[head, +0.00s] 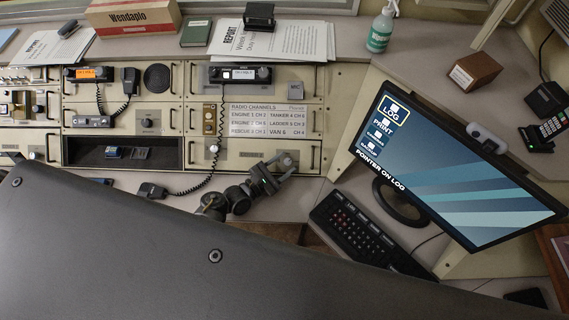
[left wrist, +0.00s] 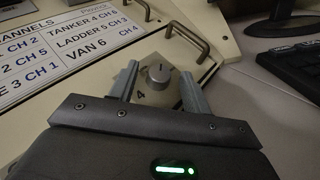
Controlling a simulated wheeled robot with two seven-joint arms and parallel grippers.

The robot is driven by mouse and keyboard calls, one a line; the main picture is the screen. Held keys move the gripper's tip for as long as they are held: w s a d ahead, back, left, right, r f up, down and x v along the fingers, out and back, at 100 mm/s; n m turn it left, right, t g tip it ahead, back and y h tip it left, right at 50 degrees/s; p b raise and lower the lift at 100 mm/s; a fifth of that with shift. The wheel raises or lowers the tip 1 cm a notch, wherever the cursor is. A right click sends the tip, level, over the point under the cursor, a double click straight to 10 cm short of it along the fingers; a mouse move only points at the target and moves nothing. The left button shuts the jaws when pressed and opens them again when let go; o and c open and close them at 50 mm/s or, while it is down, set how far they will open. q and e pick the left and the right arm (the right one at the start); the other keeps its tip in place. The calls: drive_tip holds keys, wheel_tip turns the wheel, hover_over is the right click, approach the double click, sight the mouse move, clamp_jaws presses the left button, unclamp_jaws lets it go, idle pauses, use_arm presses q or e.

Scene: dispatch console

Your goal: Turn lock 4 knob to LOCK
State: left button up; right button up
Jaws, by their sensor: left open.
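The lock 4 knob (left wrist: 158,74) is a round grey dial with a pale pointer line, on a light plate marked "4" in the left wrist view. The pointer aims roughly up in that picture. No LOCK lettering is readable. My left gripper (left wrist: 161,84) is open, with one finger on each side of the knob; I cannot tell whether either finger touches it. In the head view my left gripper (head: 284,163) is at the lower right of the console panel, and the knob is not clearly visible there. My right gripper is not in view.
The radio channel card (head: 268,120) is just above the gripper. Metal handles (left wrist: 188,40) stick out from the panel close by. A coiled-cord microphone (head: 152,190) lies to the left. The keyboard (head: 355,228) and monitor (head: 450,165) stand to the right.

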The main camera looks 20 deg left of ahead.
use_arm(q)
drive_tip(key=b+v, duration=0.1)
drive_tip(key=v, duration=0.9)
drive_tip(key=shift+s+a, duration=0.1)
drive_tip(key=shift+s, duration=0.05)
